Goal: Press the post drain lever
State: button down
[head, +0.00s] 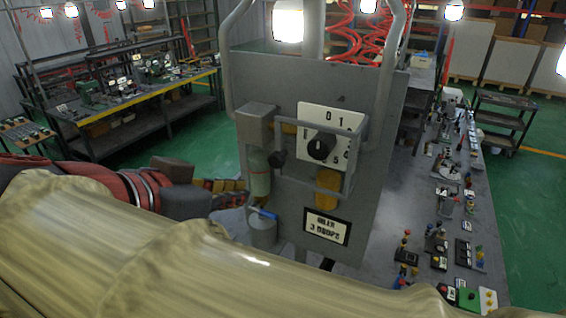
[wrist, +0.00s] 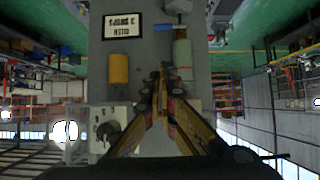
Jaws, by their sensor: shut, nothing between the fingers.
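A grey panel (head: 290,225) carries a small blue lever (head: 265,213) at its lower left, below a pale green cylinder (head: 258,180) and above a grey cup (head: 262,233). I take this lever to be the drain lever. In the wrist view, which is upside down, the blue lever (wrist: 163,28) sits near the top beside the green cylinder (wrist: 182,56). My gripper (wrist: 163,72) is shut and empty, its tips pointing towards the panel beside the green cylinder. In the head view my gripper (head: 240,186) is at the panel's left, slightly above lever height. Contact cannot be told.
The panel also bears a dial plate with a black knob (head: 321,148), a yellow cylinder (head: 328,190), a label (head: 327,227) and a guard frame. A long table (head: 420,200) with many small parts stands right, a workbench (head: 130,105) behind left. Green floor lies between.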

jog(key=s+f+p+x, duration=0.1)
jog(key=p+x, duration=0.3)
jog(key=x, duration=0.9)
jog(key=shift+s+a+f, duration=0.25)
jog(key=shift+a+f, duration=0.1)
jog(key=shift+f, duration=0.3)
jog(key=shift+f+b, duration=0.1)
jog(key=shift+b, duration=0.35)
jog(key=shift+d+f+b, duration=0.1)
jog(key=shift+b, duration=0.7)
jog(key=shift+s+d+f+m+t+y+b, duration=0.25)
jog(key=shift+f+m+y+b, duration=0.45)
jog(key=shift+b, duration=3.55)
